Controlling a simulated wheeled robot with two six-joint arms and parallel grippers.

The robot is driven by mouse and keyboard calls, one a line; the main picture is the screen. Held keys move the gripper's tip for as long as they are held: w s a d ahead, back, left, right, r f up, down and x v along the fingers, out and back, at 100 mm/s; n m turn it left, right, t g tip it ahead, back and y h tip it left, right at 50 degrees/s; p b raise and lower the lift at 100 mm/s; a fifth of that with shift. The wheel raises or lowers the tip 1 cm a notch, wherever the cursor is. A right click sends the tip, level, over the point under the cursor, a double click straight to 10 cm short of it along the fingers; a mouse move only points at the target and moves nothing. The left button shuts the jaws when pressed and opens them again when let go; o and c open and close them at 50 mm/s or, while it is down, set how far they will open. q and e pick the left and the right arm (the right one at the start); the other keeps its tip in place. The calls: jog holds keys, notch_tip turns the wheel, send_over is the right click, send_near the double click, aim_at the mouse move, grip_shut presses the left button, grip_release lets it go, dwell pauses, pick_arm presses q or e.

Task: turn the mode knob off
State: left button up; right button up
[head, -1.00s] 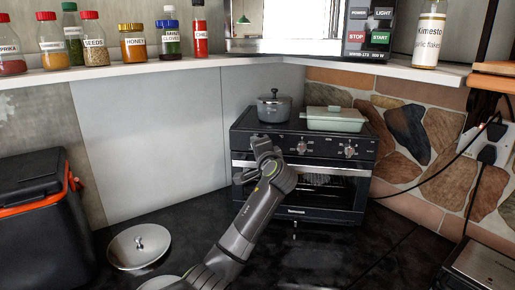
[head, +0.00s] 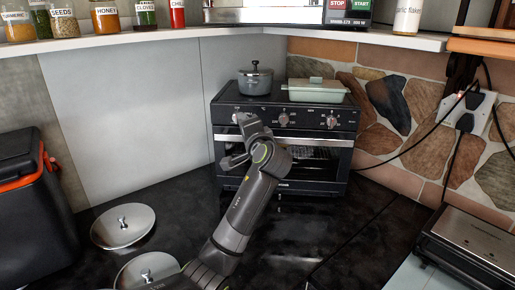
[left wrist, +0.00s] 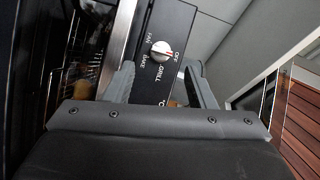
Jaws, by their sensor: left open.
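The mode knob (left wrist: 160,50) is a small round silver knob with a red mark, on the dark oven panel in the left wrist view. FAN, BAKE, GRILL and OFF are printed around it. Which label the mark points at is too small to tell. My left gripper (left wrist: 160,70) is open, its fingers apart on either side below the knob and not closed on it. In the head view my left gripper (head: 236,140) is in front of the left side of the black toaster oven (head: 315,186), largely hiding the panel there. My right gripper is not in view.
Two more knobs (head: 283,119) (head: 331,121) are on the oven front. A grey pot (head: 255,84) and a lidded green dish (head: 318,91) stand on top. Metal lids (head: 123,226) lie on the dark counter at left. A cable crosses right of the oven.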

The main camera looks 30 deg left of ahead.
pick_arm(q)
jog(key=b+v, duration=0.2)
jog(key=v, duration=0.9)
jog(key=shift+d, duration=0.15)
jog(key=shift+f, duration=0.1)
